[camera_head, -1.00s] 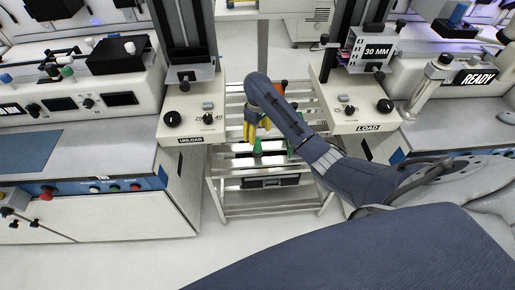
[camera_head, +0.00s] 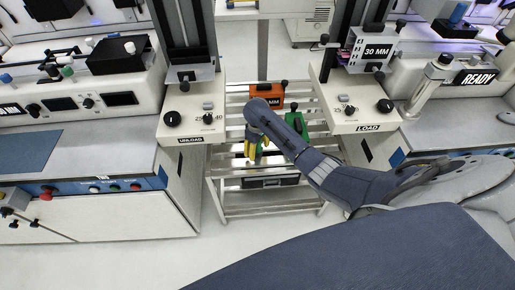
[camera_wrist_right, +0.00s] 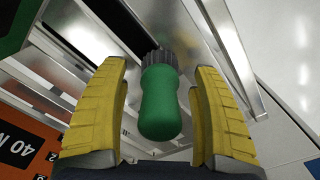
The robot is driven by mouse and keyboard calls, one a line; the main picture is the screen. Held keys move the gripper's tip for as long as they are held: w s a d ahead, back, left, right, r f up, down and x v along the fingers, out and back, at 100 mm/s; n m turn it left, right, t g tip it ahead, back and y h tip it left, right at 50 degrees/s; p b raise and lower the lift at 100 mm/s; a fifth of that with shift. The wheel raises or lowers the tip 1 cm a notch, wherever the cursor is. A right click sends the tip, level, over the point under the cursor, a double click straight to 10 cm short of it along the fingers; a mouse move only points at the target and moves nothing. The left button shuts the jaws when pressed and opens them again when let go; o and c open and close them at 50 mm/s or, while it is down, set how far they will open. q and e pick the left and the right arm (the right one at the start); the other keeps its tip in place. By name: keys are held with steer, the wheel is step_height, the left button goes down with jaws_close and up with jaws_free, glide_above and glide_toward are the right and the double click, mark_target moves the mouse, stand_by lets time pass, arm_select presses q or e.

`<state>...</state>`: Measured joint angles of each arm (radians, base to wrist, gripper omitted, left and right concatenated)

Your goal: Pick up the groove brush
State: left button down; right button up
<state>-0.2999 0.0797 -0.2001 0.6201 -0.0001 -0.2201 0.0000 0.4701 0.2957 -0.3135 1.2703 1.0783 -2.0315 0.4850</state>
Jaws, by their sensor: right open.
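The brush shows in the right wrist view as a rounded green handle (camera_wrist_right: 161,105) with a dark ridged collar at its far end. Its bristles cannot be made out. My right gripper (camera_wrist_right: 161,70) is open, with one yellow finger on each side of the green handle and a visible gap to each. In the head view the right gripper (camera_head: 254,148) is over the slatted metal rack between the two machines and mostly hides the brush. My left gripper is not in view.
An orange box (camera_head: 268,92) and a green box (camera_head: 294,128) stand on the slatted rack (camera_head: 225,166) near my right gripper. The UNLOAD machine (camera_head: 188,128) is to the left and the LOAD machine (camera_head: 345,121) to the right. The floor in front is clear.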

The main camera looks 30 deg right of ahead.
steer(key=shift+f, duration=0.75)
steer(key=shift+c, duration=0.4)
jaws_close()
